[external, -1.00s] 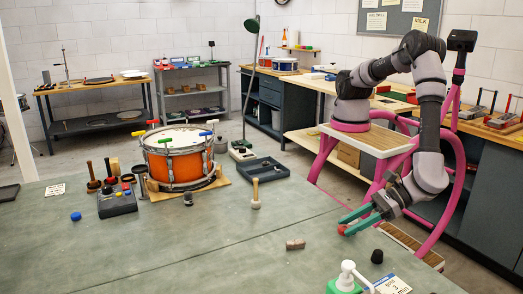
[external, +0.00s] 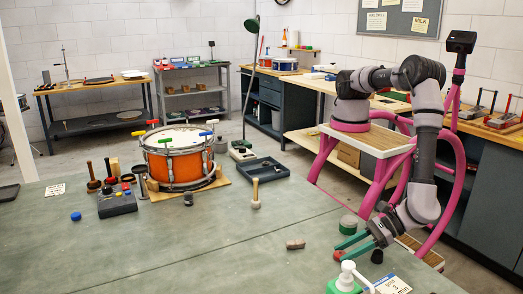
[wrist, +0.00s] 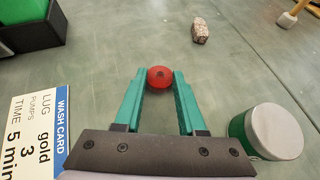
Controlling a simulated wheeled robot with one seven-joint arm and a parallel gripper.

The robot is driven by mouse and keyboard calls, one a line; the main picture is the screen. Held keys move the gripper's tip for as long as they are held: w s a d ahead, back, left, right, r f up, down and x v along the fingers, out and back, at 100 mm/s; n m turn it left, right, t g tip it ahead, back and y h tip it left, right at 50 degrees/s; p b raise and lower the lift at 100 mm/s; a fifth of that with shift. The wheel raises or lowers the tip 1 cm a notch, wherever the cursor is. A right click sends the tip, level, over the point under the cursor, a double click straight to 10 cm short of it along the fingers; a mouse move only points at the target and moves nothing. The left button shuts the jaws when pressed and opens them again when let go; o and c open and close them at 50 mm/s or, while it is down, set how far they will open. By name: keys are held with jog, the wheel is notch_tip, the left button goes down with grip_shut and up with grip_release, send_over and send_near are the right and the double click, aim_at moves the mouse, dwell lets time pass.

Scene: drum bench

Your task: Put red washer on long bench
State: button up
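In the external view the red washer (external: 338,255) shows at the tips of my gripper (external: 345,249), low over the green-grey table. In the wrist view my gripper (wrist: 160,80) has its fingers against the washer's two sides. Whether the washer touches the tabletop is hard to tell. A long wooden-topped bench (external: 460,121) runs along the right wall behind my arm; I take it as the long bench.
A green and white cylinder (external: 348,224) stands just behind my gripper. A stone-like piece (external: 296,244) lies to the left. An orange drum (external: 175,165) stands farther left.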

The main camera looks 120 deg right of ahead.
jog(key=o, duration=0.4)
jog(key=shift+r, duration=0.1)
jog(key=v, duration=1.2)
jog(key=w+d+r+m+g+h, duration=0.1)
jog(key=w+d+r+m+g, duration=0.1)
jog(key=w+d+r+m, duration=0.3)
jog(key=w+d+r+m+g, duration=0.2)
jog(key=w+d+r+m, duration=0.15)
jog(key=d+r, duration=0.45)
jog(key=d+r+m+g+y, duration=0.2)
jog(key=d+r+m+g, duration=0.2)
jog(key=d+r+m, duration=0.85)
jog(key=s+d+r+m+t+y, duration=0.1)
jog(key=s+d+r+m, duration=0.4)
jog(key=d, duration=0.3)
jog(key=s+d+r+m+t+y, duration=0.1)
jog(key=s+d+r+m+y, duration=0.1)
jog(key=s+d+r+m, duration=0.2)
jog(key=s+d+r+m+t+y, duration=0.1)
jog(key=s+d+r+m, duration=0.4)
jog(key=s+d, duration=0.5)
jog(key=shift+s+d+r+m+t+y, duration=0.1)
jog(key=shift+d+r+m+t+y, duration=0.15)
jog(key=shift+d, duration=0.3)
jog(key=shift+d+r+m+t+y, duration=0.1)
jog(key=shift+d+m+t+y, duration=0.05)
jog(key=shift+d+m+y, duration=0.3)
